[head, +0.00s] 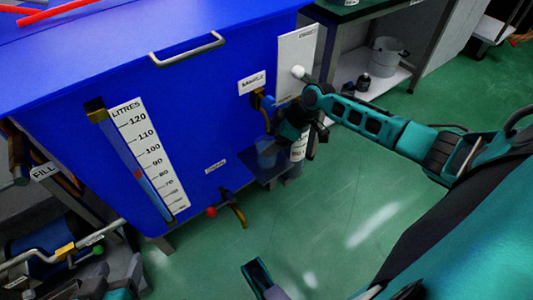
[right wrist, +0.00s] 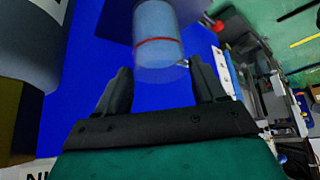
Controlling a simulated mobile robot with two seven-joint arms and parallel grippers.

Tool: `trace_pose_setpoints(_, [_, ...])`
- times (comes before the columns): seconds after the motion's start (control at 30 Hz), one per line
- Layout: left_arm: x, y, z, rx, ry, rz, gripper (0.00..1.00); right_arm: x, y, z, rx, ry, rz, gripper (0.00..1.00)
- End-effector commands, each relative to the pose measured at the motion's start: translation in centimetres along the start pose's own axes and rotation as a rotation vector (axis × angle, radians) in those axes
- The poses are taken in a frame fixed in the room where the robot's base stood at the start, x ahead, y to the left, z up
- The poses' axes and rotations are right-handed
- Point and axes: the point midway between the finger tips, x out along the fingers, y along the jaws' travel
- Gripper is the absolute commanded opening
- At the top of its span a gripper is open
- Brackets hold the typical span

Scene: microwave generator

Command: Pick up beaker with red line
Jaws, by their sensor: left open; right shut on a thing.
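The beaker with the red line (right wrist: 158,42) is clear and bluish, with a red ring near one end. In the right wrist view it lies between the two dark fingers of my right gripper (right wrist: 163,88). In the head view the beaker (head: 267,153) is by the blue tank's front, below a tap and above a dark shelf. My right gripper (head: 290,130) is beside it, shut on it; its fingers partly hide the contact. Whether the beaker touches the shelf is unclear. My left gripper (head: 112,280) is low at the left, open and empty, partly cut off by the frame.
The blue tank (head: 215,125) carries a litre scale (head: 148,155) and a brass tap (head: 262,100). A lower tap with a red knob (head: 211,211) sticks out. A labelled bottle (head: 298,149) is close to my right gripper. The green floor at right is clear.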

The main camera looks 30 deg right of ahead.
Motion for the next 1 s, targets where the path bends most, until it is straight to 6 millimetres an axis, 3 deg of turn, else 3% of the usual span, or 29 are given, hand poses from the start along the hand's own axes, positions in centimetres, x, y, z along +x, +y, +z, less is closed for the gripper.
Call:
trace_pose_setpoints(0.27, [0.0,0.0,0.1,0.0,-0.001,-0.001,0.61,-0.1,0.0,0.0,0.0,0.001,0.001,0.04])
trace_pose_setpoints(0.9, [-0.5,0.0,-0.4,-0.002,-0.002,-0.004,0.61,-1.6,0.0,-1.0,-0.001,0.001,0.001,0.03])
trace_pose_setpoints(1.0, [-0.4,-0.1,0.0,-0.002,-0.008,-0.005,0.61,-1.8,0.0,-0.1,0.002,-0.001,0.0,0.03])
